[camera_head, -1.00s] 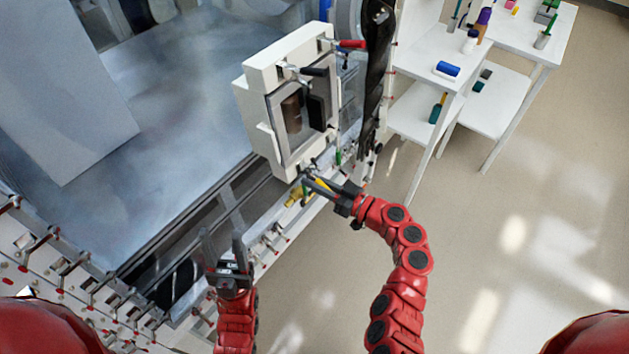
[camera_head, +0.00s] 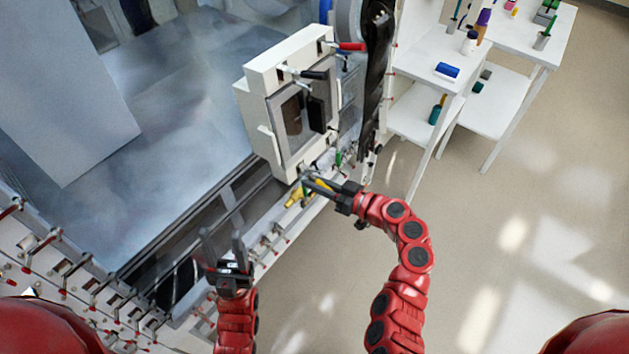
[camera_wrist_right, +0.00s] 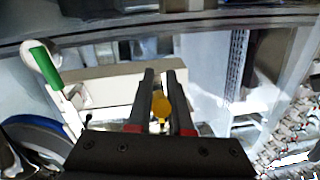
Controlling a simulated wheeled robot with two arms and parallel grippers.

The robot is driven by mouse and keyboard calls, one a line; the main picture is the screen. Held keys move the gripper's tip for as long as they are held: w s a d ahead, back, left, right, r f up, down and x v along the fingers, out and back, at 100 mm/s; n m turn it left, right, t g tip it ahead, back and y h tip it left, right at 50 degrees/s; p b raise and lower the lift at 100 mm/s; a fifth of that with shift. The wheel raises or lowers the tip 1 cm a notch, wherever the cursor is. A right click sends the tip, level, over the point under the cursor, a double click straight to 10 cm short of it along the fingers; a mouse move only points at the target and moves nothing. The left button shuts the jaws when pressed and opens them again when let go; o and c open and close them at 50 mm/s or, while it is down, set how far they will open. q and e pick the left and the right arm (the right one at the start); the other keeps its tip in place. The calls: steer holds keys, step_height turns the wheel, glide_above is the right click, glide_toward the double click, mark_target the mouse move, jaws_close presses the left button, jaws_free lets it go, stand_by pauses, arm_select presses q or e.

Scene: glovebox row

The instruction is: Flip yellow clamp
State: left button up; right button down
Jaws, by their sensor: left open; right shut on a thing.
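The yellow clamp (camera_head: 296,197) sits on the rail below the white box, at the fingers of my right gripper (camera_head: 314,184). In the right wrist view a rounded yellow part of the clamp (camera_wrist_right: 161,106) shows between the two dark fingers of the right gripper (camera_wrist_right: 158,85), which are closed in around it. The rest of the clamp is partly hidden by the fingers. My left gripper (camera_head: 222,245) is open and empty, fingers pointing up the picture, near the front rail, to the left of the clamp and apart from it.
A white box with a window (camera_head: 268,103) stands just above the clamp. A green-handled clamp (camera_head: 338,159) is close to the right gripper, and a green handle (camera_wrist_right: 46,63) shows in the wrist view. Several red-tipped clamps line the lower left rail. White shelves (camera_head: 422,62) stand at right.

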steer(key=shift+s+d+r+g+h+p, duration=0.1)
steer(key=shift+r+g+h+p, duration=0.2)
steer(key=shift+h, duration=0.25)
steer(key=shift+d+r+g+h+p, duration=0.15)
steer(key=shift+g+h+p, duration=0.2)
steer(key=shift+h, duration=0.2)
steer(key=shift+f+h, duration=0.2)
steer(key=shift+h, duration=0.1)
steer(key=c, duration=0.8)
jaws_free()
steer(key=b+v, duration=0.3)
steer(key=v, duration=1.4)
steer(key=shift+d+r, duration=0.1)
steer(key=shift+d, duration=0.2)
